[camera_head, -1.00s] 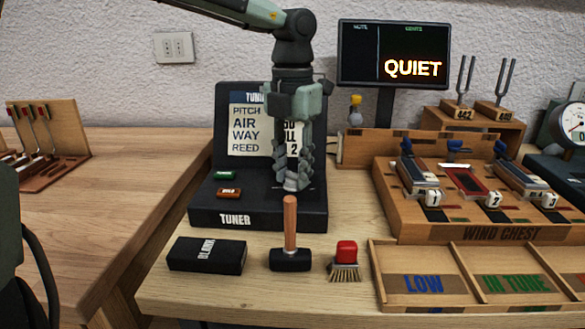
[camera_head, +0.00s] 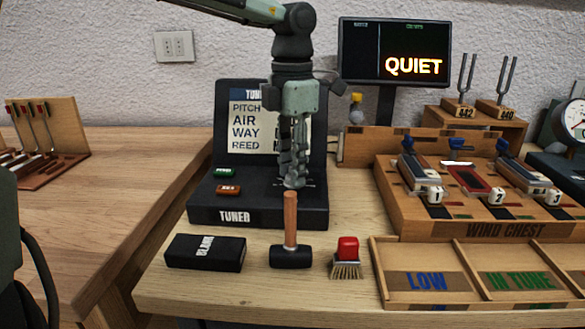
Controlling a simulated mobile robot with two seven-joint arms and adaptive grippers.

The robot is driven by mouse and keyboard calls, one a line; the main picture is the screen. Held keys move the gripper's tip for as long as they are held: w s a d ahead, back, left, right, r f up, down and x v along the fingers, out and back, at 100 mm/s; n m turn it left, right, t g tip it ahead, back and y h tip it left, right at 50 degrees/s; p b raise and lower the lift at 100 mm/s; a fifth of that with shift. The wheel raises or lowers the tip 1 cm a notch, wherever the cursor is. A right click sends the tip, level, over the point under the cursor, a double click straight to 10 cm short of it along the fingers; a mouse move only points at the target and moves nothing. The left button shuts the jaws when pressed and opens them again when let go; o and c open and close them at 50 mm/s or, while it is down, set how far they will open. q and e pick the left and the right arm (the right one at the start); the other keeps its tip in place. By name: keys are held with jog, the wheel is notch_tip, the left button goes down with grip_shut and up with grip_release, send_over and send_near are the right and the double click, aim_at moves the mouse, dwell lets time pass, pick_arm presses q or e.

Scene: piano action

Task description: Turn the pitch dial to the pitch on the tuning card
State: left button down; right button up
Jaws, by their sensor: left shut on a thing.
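The black tuner (camera_head: 205,203) stands on the table with an upright back panel. Its white tuning card (camera_head: 244,130) reads PITCH, AIR, WAY, REED in a left column; the right column is mostly hidden behind my left gripper. My left gripper (camera_head: 293,181) points down at the right side of the tuner's sloped top. It is shut on the pitch dial, which its fingers hide, so the dial's setting cannot be read. A green button (camera_head: 224,172) and a red-brown button (camera_head: 228,189) sit on the tuner's left. My right gripper is not in view.
The wind chest (camera_head: 480,233) and a sorting tray (camera_head: 375,270) are at right. The screen (camera_head: 395,52) reads QUIET.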

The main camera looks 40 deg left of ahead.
pick_arm(q)
jog(key=m, duration=0.5)
jog(key=shift+w+m, duration=0.1)
jog(key=shift+m, duration=0.2)
jog(key=shift+a+m, duration=0.1)
jog(key=shift+m, duration=2.2)
jog(key=c, duration=1.2)
grip_release()
jog(key=shift+o, duration=0.2)
notch_tip(320, 180, up, 12)
